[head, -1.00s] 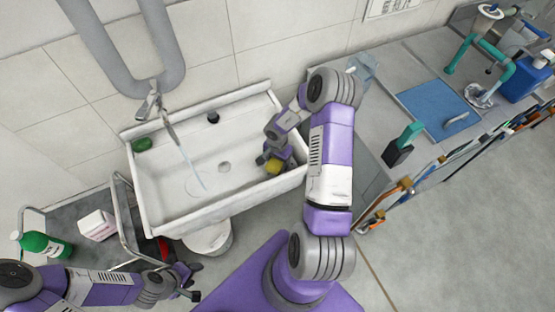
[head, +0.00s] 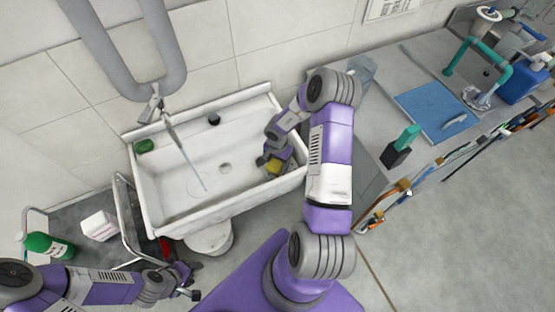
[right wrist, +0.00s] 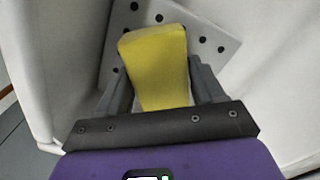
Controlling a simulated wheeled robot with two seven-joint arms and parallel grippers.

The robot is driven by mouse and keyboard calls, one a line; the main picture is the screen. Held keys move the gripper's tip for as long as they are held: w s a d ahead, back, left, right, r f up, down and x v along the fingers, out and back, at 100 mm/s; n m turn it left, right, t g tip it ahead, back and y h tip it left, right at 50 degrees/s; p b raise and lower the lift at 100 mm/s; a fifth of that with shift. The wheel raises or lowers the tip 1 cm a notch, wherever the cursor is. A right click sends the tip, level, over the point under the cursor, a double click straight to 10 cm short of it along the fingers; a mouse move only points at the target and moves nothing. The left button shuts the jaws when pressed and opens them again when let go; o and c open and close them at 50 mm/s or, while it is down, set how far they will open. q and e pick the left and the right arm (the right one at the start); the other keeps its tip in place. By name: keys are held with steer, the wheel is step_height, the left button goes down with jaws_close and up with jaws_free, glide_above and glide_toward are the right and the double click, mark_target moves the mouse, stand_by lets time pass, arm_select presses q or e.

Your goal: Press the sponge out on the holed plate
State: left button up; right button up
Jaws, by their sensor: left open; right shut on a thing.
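The yellow sponge (right wrist: 155,60) is between the fingers of my right gripper (right wrist: 160,85), which is shut on it. In the head view the sponge (head: 273,166) shows just below my right gripper (head: 278,158), inside the right end of the white sink. The holed plate (right wrist: 215,40) is pale with dark holes and lies beyond the sponge in the right wrist view. Whether the sponge touches the plate I cannot tell. My left gripper (head: 188,280) is open and empty, low at the left, outside the sink.
The white sink (head: 165,215) has a running tap (head: 153,105) and a drain (head: 225,168). A green bottle (head: 48,245) and white block (head: 99,225) stand at lower left. A blue mat (head: 425,105) lies on the right counter.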

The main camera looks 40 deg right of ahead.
steer(key=shift+r+p, duration=3.05)
steer(key=shift+p, duration=0.85)
